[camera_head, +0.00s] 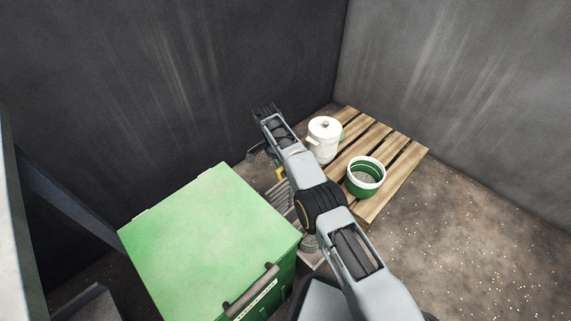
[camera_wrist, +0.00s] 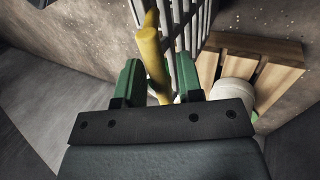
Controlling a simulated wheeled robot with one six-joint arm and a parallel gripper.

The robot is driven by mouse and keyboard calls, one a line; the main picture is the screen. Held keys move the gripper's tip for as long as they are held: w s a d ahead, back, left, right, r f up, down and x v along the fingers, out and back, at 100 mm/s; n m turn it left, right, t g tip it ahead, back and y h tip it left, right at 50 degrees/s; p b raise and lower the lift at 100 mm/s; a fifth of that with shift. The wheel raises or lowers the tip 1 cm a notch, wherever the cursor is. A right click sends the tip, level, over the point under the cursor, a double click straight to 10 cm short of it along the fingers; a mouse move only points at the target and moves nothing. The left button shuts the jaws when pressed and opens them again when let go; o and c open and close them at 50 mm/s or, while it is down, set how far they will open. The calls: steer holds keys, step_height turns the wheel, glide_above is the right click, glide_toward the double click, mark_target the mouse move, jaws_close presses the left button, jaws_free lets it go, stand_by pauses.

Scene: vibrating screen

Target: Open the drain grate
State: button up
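The drain grate (camera_head: 283,196) shows in the head view as grey bars between the green box and my arm, partly hidden. In the wrist view its parallel bars (camera_wrist: 187,38) run upward beyond my gripper. A yellow handle (camera_wrist: 150,48) on the grate side reaches down between my fingers; a bit of yellow also shows in the head view (camera_head: 280,174). My gripper (camera_wrist: 158,82) has two green fingers standing apart, one on each side of the handle. Gaps seem to show beside the handle, so the fingers look open around it.
A green lidded box (camera_head: 210,240) stands left of the grate. A wooden pallet (camera_head: 405,152) at the right carries a white lidded bucket (camera_head: 323,140) and a green-and-white pot (camera_head: 365,178). Dark walls close the corner behind. Speckled floor (camera_head: 460,240) is clear at the right.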

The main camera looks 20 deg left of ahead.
steer(key=shift+o, duration=0.5)
steer(key=shift+r, duration=0.1)
step_height(320, 180, up, 3)
steer(key=p, duration=0.2)
steer(key=shift+r+p, duration=0.15)
steer(key=shift+p, duration=0.2)
steer(key=shift+s+d+r+b, duration=0.1)
steer(key=shift+s+r+b, duration=0.15)
steer(key=shift+r+b, duration=0.15)
steer(key=s+d+r+p, duration=0.5)
steer(key=s+d+r, duration=0.3)
steer(key=s, duration=0.2)
steer(key=shift+s+d+r, duration=0.15)
steer(key=shift+d+r, duration=0.2)
steer(key=shift+r, duration=0.05)
steer(key=shift+c, duration=0.3)
